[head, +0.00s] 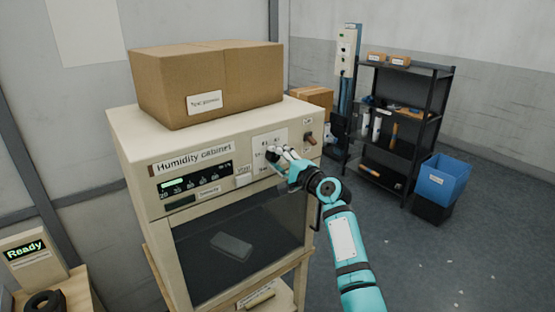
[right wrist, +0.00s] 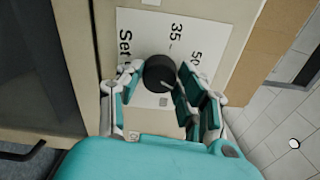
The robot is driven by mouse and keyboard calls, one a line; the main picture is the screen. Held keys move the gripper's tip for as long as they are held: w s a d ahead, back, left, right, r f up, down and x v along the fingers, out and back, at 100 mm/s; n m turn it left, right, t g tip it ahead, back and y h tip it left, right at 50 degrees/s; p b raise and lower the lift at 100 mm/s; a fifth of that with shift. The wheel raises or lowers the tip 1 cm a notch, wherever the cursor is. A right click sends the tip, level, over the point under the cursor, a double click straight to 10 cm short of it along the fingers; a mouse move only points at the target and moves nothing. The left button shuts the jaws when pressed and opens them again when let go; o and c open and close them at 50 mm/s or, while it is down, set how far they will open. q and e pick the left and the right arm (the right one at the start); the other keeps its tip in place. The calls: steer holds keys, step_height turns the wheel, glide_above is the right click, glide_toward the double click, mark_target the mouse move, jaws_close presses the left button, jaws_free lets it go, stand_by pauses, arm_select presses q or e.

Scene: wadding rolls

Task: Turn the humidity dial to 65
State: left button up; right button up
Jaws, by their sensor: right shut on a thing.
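The humidity cabinet (head: 130,150) is a cream box with a dark glass door. Its white dial plate (head: 270,139) is on the upper right of the front. My right gripper (head: 283,158) is at this plate. In the right wrist view, my right gripper (right wrist: 160,88) has its fingers on both sides of the black humidity dial (right wrist: 158,72), shut on it. My left gripper is not in view.
A cardboard box (head: 165,88) rests on the cabinet. A scale display (head: 192,182) with a green bar and a brown switch (head: 309,138) flank the plate. A "Ready" sign (head: 28,255) stands at lower left. A black shelf (head: 400,120) and blue bin (head: 440,180) are behind right.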

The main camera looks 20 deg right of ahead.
stand_by(0.4)
steer(key=o, duration=1.2)
steer(key=shift+c, duration=0.2)
steer(key=shift+d, duration=0.1)
steer(key=v, duration=1.2)
